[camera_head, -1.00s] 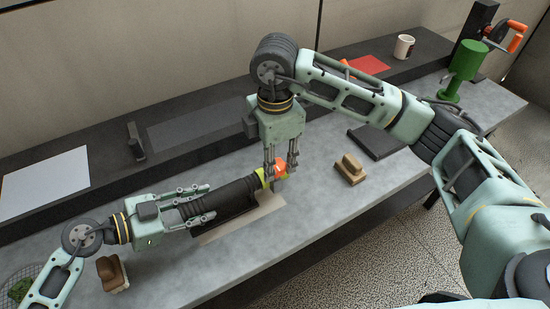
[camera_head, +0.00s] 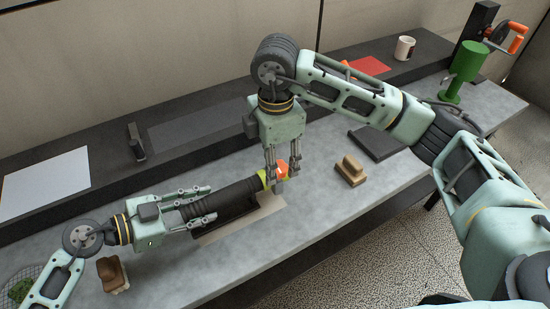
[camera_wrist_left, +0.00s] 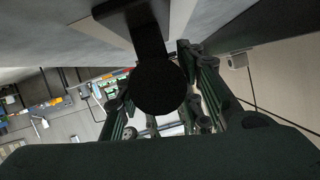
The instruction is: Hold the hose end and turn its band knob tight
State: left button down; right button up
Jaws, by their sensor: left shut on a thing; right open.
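A black ribbed hose end (camera_head: 233,196) lies along the bench, with a yellow-green band (camera_head: 264,178) at its right end and an orange band knob (camera_head: 281,170) on top. My left gripper (camera_head: 208,206) is shut on the hose from its left end, its fingers along both sides. In the left wrist view, the dark round hose (camera_wrist_left: 160,88) is between the fingers (camera_wrist_left: 165,110). My right gripper (camera_head: 283,173) points down from above at the orange knob, its fingers open on either side of it. Whether the fingertips touch the knob I cannot tell.
A wooden brush (camera_head: 350,172) stands right of the hose; another (camera_head: 112,274) is at the lower left. A dark flat block (camera_head: 378,143), a green cylinder device (camera_head: 463,72), a mug (camera_head: 404,47) and white paper (camera_head: 45,183) are further off.

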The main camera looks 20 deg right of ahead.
pick_arm(q)
jog(key=shift+f, duration=0.2)
pick_arm(e)
notch_tip(320, 180, up, 12)
pick_arm(q)
jog(key=shift+a, duration=0.1)
dwell(0.3)
jog(key=c, duration=1.6)
grip_release()
jog(key=o, duration=0.6)
jog(key=shift+w, duration=0.1)
jog(key=shift+o, duration=0.6)
jog(key=shift+r, duration=0.15)
jog(key=shift+o, duration=0.4)
jog(key=o, duration=0.5)
